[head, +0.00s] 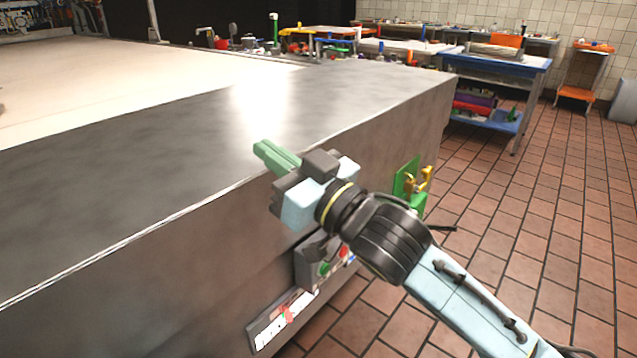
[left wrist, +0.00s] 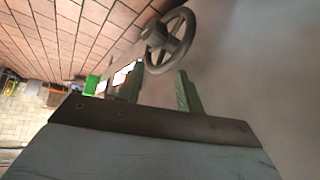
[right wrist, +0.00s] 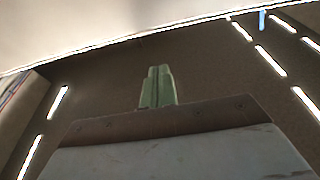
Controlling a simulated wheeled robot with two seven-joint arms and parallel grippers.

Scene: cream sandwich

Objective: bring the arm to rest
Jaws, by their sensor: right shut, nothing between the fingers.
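My right gripper (head: 268,152) shows in the head view at the centre, its green fingers over the near edge of the grey metal counter (head: 150,155). In the right wrist view its two fingers (right wrist: 157,72) lie side by side, shut with nothing between them. My right arm comes in from the lower right. My left gripper is outside the head view. In the left wrist view its two green fingers (left wrist: 158,80) stand apart, open and empty. A grey handwheel (left wrist: 170,40) shows beyond them; whether they touch it I cannot tell.
The counter's front side carries a control box (head: 322,262) with coloured buttons and a green fitting (head: 408,180) with a yellow part. A blue table (head: 500,62) and an orange stool (head: 575,94) stand at the back right. The tiled floor (head: 540,190) at right is clear.

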